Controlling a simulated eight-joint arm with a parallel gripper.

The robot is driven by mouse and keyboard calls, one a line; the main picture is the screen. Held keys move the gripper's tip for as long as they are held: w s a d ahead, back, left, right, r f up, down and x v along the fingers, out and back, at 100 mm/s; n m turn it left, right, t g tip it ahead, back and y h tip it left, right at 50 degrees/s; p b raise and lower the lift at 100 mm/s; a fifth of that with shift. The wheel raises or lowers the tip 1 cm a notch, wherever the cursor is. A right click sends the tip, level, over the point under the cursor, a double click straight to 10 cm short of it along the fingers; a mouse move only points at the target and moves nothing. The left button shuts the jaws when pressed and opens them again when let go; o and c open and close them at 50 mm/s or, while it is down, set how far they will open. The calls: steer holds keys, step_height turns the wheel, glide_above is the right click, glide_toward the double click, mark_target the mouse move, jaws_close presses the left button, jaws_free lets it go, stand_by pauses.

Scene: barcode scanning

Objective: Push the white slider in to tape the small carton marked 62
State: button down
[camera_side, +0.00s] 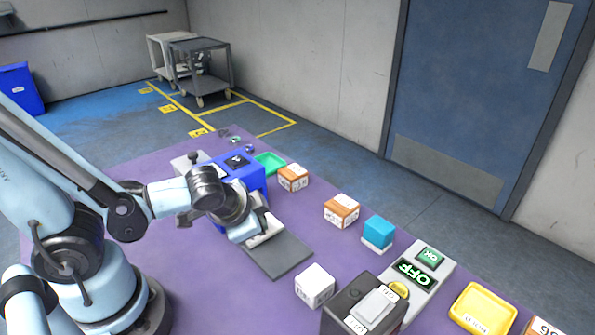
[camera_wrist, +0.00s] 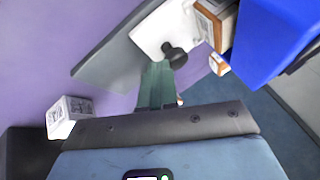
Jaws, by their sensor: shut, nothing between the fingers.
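The white slider (camera_wrist: 160,28) lies on a grey plate (camera_wrist: 105,62) in the wrist view, with a black knob (camera_wrist: 175,55) standing on it. It also shows partly behind my gripper in the side view (camera_side: 268,231). The blue taping machine (camera_wrist: 275,38) is right of it; in the side view the machine (camera_side: 243,168) stands behind my wrist. An orange-and-white carton (camera_wrist: 217,22) sits between slider and machine; its number is unreadable. My gripper (camera_wrist: 158,68) is shut and empty, its tips beside the knob. I cannot tell whether they touch it.
Orange-and-white cartons (camera_side: 293,178) (camera_side: 341,211), a blue block (camera_side: 378,231) and a white carton (camera_side: 314,285) stand to the right.

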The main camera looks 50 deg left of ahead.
steer(key=shift+a, duration=1.6)
steer(key=shift+s+r, duration=0.15)
steer(key=shift+s+d+r, duration=0.85)
steer(key=shift+s+r, duration=0.25)
steer(key=shift+r, duration=4.2)
steer(key=w+n+h, duration=0.1)
steer(key=w+d+f+n+h, duration=0.1)
steer(key=n, duration=0.1)
steer(key=w+n+t, duration=0.1)
steer(key=w, duration=0.1)
steer(key=shift+d+f+h, duration=0.15)
steer(key=shift+f+h, duration=0.05)
steer(key=shift+h, duration=0.2)
